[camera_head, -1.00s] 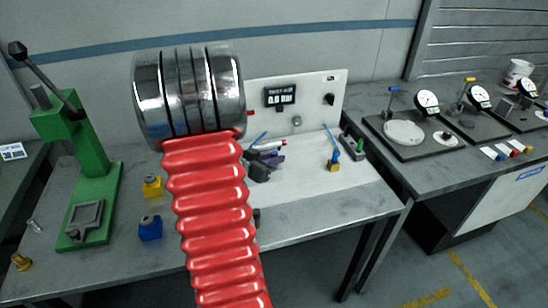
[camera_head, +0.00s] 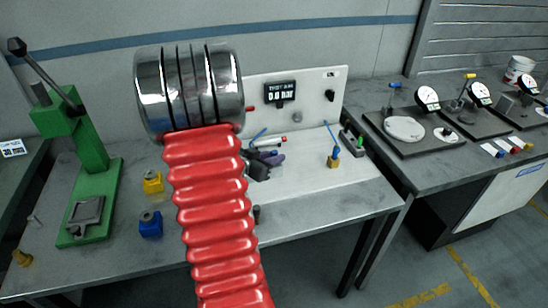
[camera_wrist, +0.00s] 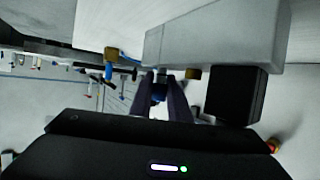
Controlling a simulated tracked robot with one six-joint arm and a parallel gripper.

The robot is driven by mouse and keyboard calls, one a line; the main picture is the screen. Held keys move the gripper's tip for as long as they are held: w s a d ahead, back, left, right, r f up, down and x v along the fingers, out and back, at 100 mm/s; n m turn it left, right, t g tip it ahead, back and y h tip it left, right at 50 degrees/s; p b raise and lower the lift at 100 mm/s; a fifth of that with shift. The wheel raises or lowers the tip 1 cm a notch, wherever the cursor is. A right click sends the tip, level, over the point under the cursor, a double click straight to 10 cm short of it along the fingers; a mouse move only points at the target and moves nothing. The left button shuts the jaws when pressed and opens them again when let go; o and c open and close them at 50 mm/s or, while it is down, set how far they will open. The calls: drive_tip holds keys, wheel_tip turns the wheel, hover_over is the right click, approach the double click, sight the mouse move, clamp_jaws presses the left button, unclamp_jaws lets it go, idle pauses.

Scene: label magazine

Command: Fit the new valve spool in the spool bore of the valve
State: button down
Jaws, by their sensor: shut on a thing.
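My gripper (camera_wrist: 161,98) shows in the wrist view as two dark fingers, shut on a small part with a blue section between them, which I take to be the valve spool (camera_wrist: 158,92). A grey end of it seems to point at a large pale grey block, likely the valve (camera_wrist: 222,32), just beyond the fingertips. I cannot tell whether they touch, and I cannot see the bore. In the head view my gripper (camera_head: 270,158) is small and dark behind my red arm, which hides much of the valve.
A green press (camera_head: 92,170), a yellow block (camera_head: 152,182) and a blue block (camera_head: 150,225) stand left on the bench. A pressure display (camera_head: 280,92) is on the white panel. A brass fitting with blue hose (camera_head: 333,160) stands right. Gauge stands (camera_head: 428,98) are on another bench.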

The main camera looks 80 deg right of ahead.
sight(274, 152)
drive_tip(key=shift+r, duration=0.65)
drive_tip(key=shift+r, duration=0.35)
drive_tip(key=shift+r, duration=0.35)
drive_tip(key=shift+r, duration=0.35)
drive_tip(key=shift+f, duration=1.8)
idle(1.2)
drive_tip(key=c, duration=1.6)
unclamp_jaws()
drive_tip(key=v, duration=1.3)
drive_tip(key=shift+w+a, duration=0.2)
drive_tip(key=shift+a, duration=0.2)
